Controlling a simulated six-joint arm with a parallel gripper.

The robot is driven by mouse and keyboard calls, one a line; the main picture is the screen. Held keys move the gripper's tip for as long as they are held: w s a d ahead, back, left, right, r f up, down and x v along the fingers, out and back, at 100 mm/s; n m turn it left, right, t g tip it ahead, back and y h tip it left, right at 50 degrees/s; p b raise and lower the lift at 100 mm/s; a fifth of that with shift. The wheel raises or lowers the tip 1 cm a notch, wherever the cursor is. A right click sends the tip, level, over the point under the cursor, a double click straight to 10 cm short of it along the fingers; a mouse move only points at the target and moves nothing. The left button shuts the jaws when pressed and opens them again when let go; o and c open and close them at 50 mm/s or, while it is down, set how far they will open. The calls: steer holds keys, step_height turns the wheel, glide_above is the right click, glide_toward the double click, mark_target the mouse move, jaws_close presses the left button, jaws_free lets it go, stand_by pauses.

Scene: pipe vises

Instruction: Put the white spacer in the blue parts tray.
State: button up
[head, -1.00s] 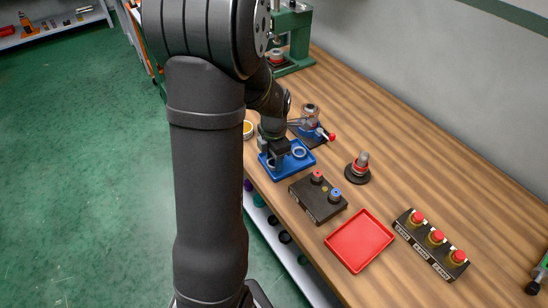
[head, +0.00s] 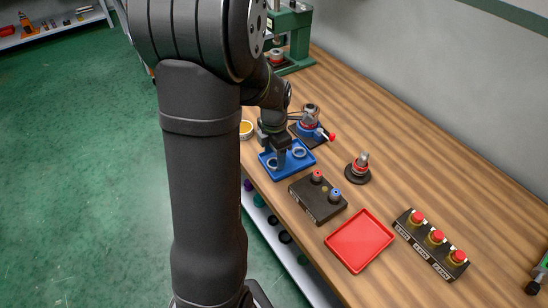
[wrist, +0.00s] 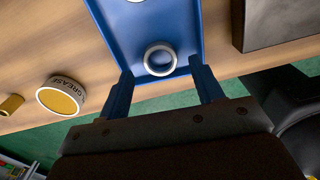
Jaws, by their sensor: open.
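The blue parts tray (head: 303,166) lies on the bench under my gripper (head: 277,157); it also fills the upper middle of the wrist view (wrist: 192,30). A pale ring, which looks like the white spacer (wrist: 147,60), lies in the tray near its edge. It sits just beyond and between my open fingers (wrist: 164,88), and I see no contact. A second pale ring (wrist: 137,1) is cut off at the top of the wrist view. A ring (head: 299,152) shows in the tray in the head view; I cannot tell which of the two it is.
A grease tin (wrist: 62,97) stands beside the tray. A black block with red and blue knobs (head: 316,204), a red tray (head: 360,241), a red-button box (head: 430,245) and a small vise (head: 310,125) stand around.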

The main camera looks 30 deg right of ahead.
step_height(320, 180, up, 10)
stand_by(0.3)
steer(key=shift+f, duration=0.1)
step_height(320, 180, down, 12)
steer(key=shift+r, duration=1.9)
steer(key=shift+f, duration=0.15)
